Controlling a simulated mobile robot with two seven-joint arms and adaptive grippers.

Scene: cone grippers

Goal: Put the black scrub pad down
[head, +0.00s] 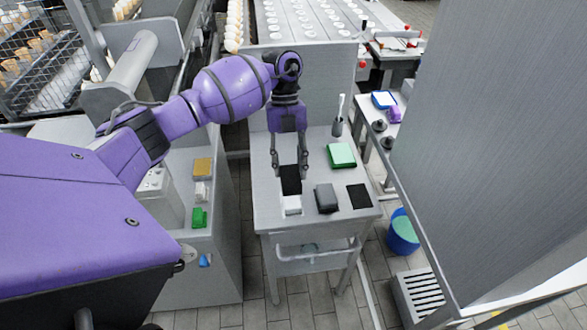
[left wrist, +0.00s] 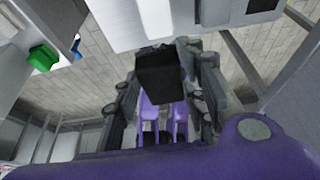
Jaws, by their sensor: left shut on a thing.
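The black scrub pad (head: 291,183) is held between the fingers of my left gripper (head: 290,172), over the front left part of the grey metal table (head: 270,222). The pad also shows as a dark block between the fingers in the left wrist view (left wrist: 162,76). A white block (head: 292,205) is just in front of the pad. A dark grey block (head: 326,198) and a flat black square (head: 358,195) lie to the right. I cannot tell whether the pad's lower edge touches the tabletop. My right gripper is not in view.
A green and white sponge (head: 341,155) and a brush in a holder (head: 339,117) are farther back on the table. A left counter bears a yellow sponge (head: 203,167) and a green block (head: 199,217). A blue bucket (head: 403,232) stands on the floor at right.

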